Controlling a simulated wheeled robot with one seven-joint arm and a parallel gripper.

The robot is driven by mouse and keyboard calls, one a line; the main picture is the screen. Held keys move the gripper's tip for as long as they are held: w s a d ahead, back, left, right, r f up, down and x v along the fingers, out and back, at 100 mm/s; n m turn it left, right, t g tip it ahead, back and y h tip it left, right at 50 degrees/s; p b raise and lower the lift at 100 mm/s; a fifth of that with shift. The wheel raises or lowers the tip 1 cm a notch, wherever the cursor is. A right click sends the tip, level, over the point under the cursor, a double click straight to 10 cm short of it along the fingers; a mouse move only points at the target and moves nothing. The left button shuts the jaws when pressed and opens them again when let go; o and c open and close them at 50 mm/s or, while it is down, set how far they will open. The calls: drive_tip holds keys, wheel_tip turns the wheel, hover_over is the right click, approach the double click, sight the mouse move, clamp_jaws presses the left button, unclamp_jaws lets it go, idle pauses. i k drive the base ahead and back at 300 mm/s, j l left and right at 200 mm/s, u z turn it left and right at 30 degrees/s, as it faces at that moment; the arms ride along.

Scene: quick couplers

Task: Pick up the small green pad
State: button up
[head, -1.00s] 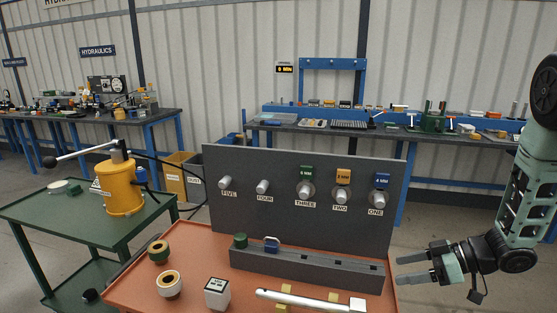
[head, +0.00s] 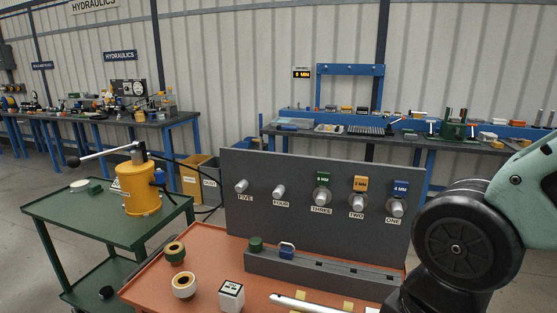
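A small, flat green piece (head: 95,188) lies on the top of the green cart (head: 60,214) at the left, beside a pale round disc (head: 80,185). It is small in the picture, and I cannot tell for sure that it is the green pad. A short green cylinder (head: 256,243) sits at the left end of the grey rail on the orange table. My gripper is out of view; only links of my arm show, large at the right edge.
A yellow pump (head: 141,188) with a long handle stands on the green cart. The orange table (head: 205,248) holds ringed parts, a white block (head: 231,295), a silver bar and a grey upright panel (head: 300,165) with labelled pegs. Open floor lies left of the cart.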

sight(93, 190)
drive_tip(key=u, duration=1.35)
